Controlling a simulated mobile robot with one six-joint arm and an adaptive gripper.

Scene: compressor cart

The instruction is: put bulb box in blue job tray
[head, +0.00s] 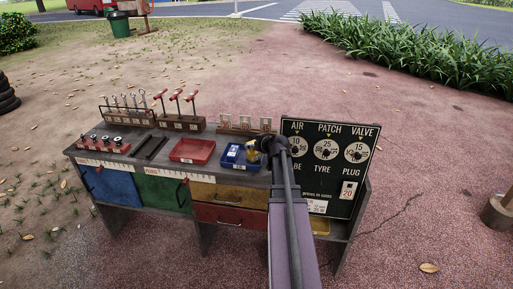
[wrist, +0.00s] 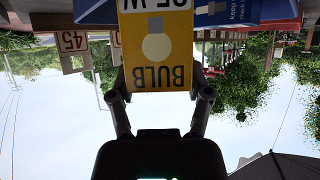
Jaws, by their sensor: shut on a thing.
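The bulb box (wrist: 157,50) is yellow and white with a bulb drawing and appears upside down in the wrist view. My gripper (wrist: 160,88) is shut on it, one finger at each side. In the head view the small yellow box (head: 251,147) is at my gripper (head: 259,146), over the right part of the blue job tray (head: 228,165). The tray holds something with a white label. Blue surfaces with white print (wrist: 228,14) show behind the box in the wrist view. I cannot tell whether the box touches the tray.
A red tray (head: 192,151) sits left of the blue one on the bench. A tool rack (head: 181,123) and a row of number cards (head: 244,125) stand behind. A black price board (head: 327,165) rises close to the right of my arm.

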